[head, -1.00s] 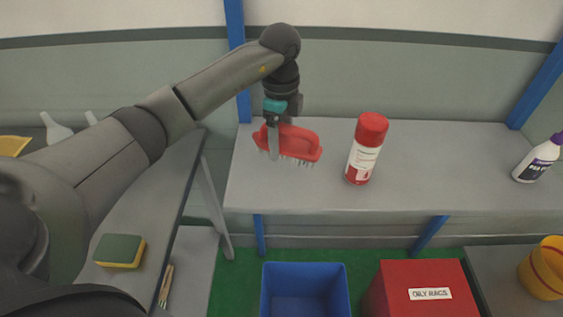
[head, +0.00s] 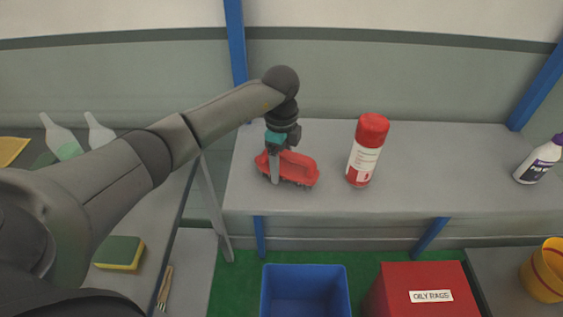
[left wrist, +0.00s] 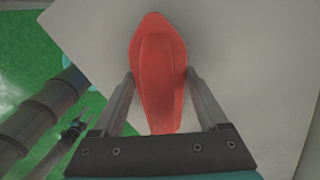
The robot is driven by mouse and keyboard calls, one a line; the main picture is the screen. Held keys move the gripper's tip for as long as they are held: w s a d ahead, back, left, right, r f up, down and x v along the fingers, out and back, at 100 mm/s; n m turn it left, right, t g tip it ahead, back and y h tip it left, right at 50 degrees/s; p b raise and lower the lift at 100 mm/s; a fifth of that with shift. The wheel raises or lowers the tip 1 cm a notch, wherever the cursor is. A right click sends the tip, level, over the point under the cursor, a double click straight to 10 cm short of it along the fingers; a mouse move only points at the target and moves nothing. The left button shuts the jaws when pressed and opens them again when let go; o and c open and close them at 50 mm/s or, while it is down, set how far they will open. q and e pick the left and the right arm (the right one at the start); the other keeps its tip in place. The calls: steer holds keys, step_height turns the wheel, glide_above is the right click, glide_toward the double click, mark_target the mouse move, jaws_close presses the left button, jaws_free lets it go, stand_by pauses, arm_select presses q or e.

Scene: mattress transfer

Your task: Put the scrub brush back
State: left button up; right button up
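The scrub brush (head: 300,168) has a red body and bristles underneath. It is at the left part of the grey bench (head: 440,190), low over the top with its bristles at or very near the surface. My left gripper (head: 275,172) comes down on it from above. In the left wrist view, the gripper's two fingers (left wrist: 160,75) lie close against both sides of the red body (left wrist: 158,70), so it looks shut on the brush. My right gripper is not in the head view; a small dark arm part in the left wrist view may belong to it.
A red and white canister (head: 366,150) stands right of the brush. A white bottle with a purple cap (head: 538,160) is at the bench's right. A blue bin (head: 305,290), a red OILY RAGS box (head: 425,290) and a yellow bucket (head: 545,270) are in front. A sponge (head: 120,252) lies left.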

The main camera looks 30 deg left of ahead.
arm_select(q)
steer(key=o, duration=0.3)
steer(key=shift+o, duration=0.2)
steer(key=shift+r, duration=0.3)
step_height(320, 180, up, 12)
steer(key=shift+f, duration=0.1)
stand_by(0.4)
